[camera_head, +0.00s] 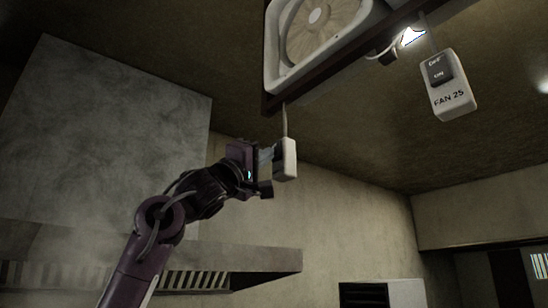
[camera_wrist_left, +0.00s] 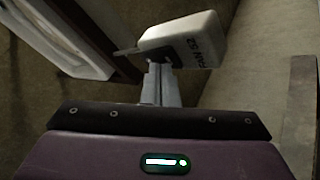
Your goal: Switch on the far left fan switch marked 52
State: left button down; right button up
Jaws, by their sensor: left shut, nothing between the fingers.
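The white fan switch marked FAN 52 (camera_wrist_left: 185,40) hangs tilted in the left wrist view, with its label on the right side. In the head view the same switch (camera_head: 289,160) hangs on a thin cord below the dark beam, and its rocker is hidden from me. My left gripper (camera_head: 270,155) is just left of it, fingers pointing at its side. In the left wrist view the left gripper (camera_wrist_left: 160,68) is shut and empty, its tips at the switch's lower edge; I cannot tell whether they touch. My right gripper is in neither view.
A second hanging switch, marked FAN 25 (camera_head: 449,86), is at the upper right. A square fan (camera_head: 315,35) sits above on the dark beam (camera_head: 340,65). A grey range hood (camera_head: 265,258) spans the lower left. Air right of the FAN 52 switch is free.

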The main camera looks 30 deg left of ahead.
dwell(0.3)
pick_arm(q)
jog(key=shift+s+a+r, duration=0.1)
jog(key=shift+s+a, duration=0.15)
jog(key=shift+s, duration=0.45)
jog(key=shift+s+b, duration=0.1)
jog(key=shift+b, duration=0.2)
jog(key=s, duration=0.1)
jog(key=s+a, duration=0.1)
jog(key=s, duration=0.1)
jog(key=s+a+b, duration=0.1)
jog(key=shift+s+r, duration=0.2)
jog(key=shift+r, duration=0.1)
